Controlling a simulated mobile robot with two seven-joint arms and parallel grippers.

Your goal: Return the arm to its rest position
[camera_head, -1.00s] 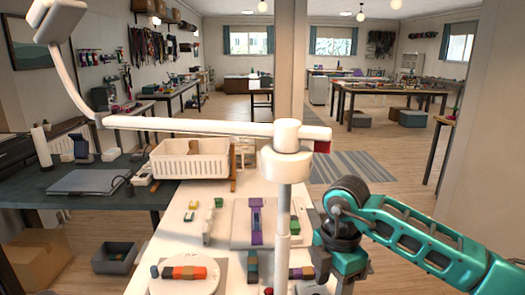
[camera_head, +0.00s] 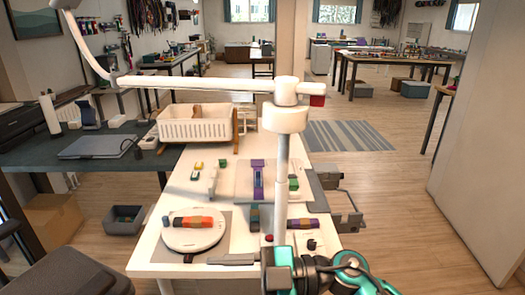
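My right arm (camera_head: 335,278), teal with dark joints, lies low at the bottom edge of the head view, right of centre. Its gripper (camera_head: 279,268) is at the front edge of the white table (camera_head: 160,265), just in front of the white post (camera_head: 281,185). The fingers are not clear, so I cannot tell whether they are open or shut. My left gripper is not in view.
The white post carries a long horizontal bar (camera_head: 200,84) across the table. A white basket (camera_head: 196,130) stands at the back. A purple strip (camera_head: 258,180) and several small coloured pieces lie mid-table. A grey bracket (camera_head: 345,212) sticks out at the right edge. Floor to the right is clear.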

